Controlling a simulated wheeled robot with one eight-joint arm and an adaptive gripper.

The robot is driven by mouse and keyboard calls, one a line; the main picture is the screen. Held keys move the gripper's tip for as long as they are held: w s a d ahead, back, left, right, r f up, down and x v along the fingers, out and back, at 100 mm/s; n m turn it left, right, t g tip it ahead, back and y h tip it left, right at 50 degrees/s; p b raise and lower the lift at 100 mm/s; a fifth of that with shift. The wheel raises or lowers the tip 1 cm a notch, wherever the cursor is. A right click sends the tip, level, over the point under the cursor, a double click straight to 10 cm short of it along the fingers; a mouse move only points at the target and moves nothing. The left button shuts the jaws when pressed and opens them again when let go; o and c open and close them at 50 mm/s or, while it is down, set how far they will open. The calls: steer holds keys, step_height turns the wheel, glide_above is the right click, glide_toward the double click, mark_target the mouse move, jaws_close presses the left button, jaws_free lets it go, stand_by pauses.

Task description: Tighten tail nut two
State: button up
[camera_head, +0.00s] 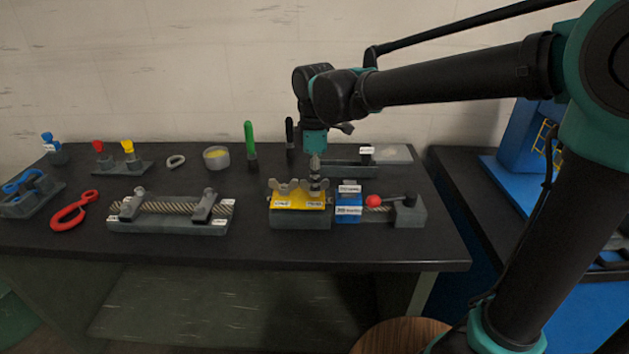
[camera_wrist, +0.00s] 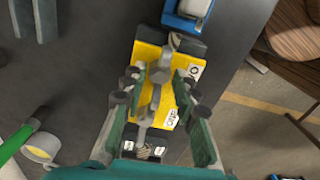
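A yellow-topped block (camera_head: 300,203) sits near the table's front middle and also shows in the wrist view (camera_wrist: 149,52). Two grey wing nuts stand on it: a left one (camera_head: 288,187) and a right one partly hidden by my gripper. White labels on the yellow front are too small to read, so I cannot tell which is nut two. My gripper (camera_head: 315,181) points down at the right nut. In the wrist view my gripper (camera_wrist: 160,85) has its fingers apart, one on each side of the right nut (camera_wrist: 160,70), with yellow showing between.
A blue block (camera_head: 348,204) and a grey fixture with a red knob (camera_head: 373,201) stand close to the right. Behind are a green-handled tool (camera_head: 250,142) and a round pot (camera_head: 216,157).

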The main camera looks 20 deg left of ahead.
jaws_close()
steer(key=shift+m, duration=0.4)
steer(key=shift+o, duration=0.3)
jaws_free()
step_height(320, 180, up, 12)
stand_by(0.4)
